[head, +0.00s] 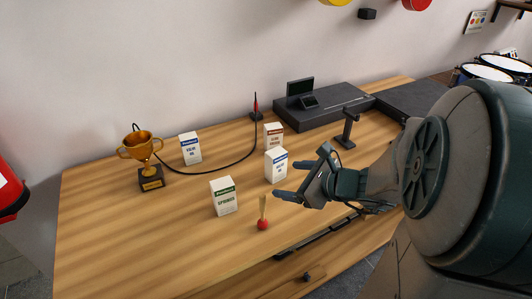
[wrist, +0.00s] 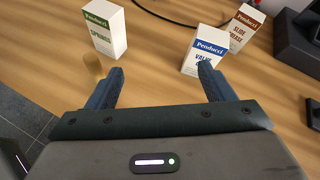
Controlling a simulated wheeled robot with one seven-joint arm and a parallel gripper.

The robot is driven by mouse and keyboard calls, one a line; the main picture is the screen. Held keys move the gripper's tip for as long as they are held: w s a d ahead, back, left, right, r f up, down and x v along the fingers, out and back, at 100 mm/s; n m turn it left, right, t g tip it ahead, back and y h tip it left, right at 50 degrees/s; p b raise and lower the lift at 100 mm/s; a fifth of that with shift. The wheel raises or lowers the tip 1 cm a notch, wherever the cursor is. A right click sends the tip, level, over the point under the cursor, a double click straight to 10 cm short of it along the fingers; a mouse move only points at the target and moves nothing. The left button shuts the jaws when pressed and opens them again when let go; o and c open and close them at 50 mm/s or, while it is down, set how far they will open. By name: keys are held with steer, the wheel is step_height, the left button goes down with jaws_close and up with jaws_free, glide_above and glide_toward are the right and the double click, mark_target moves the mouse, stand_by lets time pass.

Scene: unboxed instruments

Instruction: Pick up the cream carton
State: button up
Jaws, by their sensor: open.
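Several white to cream cartons stand on the wooden table; I cannot tell by colour alone which is the cream carton. A brown-labelled carton (head: 273,130), reading like "Slide Grease", stands behind a blue-labelled carton (head: 276,166). Both show at the upper right of the wrist view, the brown-labelled one (wrist: 243,27) farther off than the blue one (wrist: 204,52). A green-labelled carton (head: 223,197) is nearer the front; it is at upper left in the wrist view (wrist: 106,30). My gripper (head: 299,173) is open and empty, beside the blue-labelled carton. Its fingers (wrist: 160,72) are spread, and the right fingertip overlaps that carton's lower edge.
Another blue-labelled carton (head: 190,149) stands at the back beside a gold trophy (head: 144,148). A small red-based item (head: 263,214) stands near the front edge. A black cable, a dark case (head: 325,106) and a black stand (head: 346,130) lie behind. The front left table is clear.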

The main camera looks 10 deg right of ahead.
mark_target(281, 160)
steer(key=w+d+m+t+h, duration=0.2)
steer(key=w+d+m, duration=0.1)
steer(key=d+m, duration=0.2)
steer(key=x, duration=0.8)
steer(key=shift+a+f+b, duration=0.3)
steer(key=shift+f, duration=0.05)
steer(key=shift+r+x, duration=0.15)
steer(key=shift+x, duration=1.2)
steer(key=shift+r+x, duration=0.1)
steer(key=shift+x, duration=1.25)
steer(key=shift+w+d, duration=0.1)
steer(key=shift+w, duration=0.05)
steer(key=c, duration=1.1)
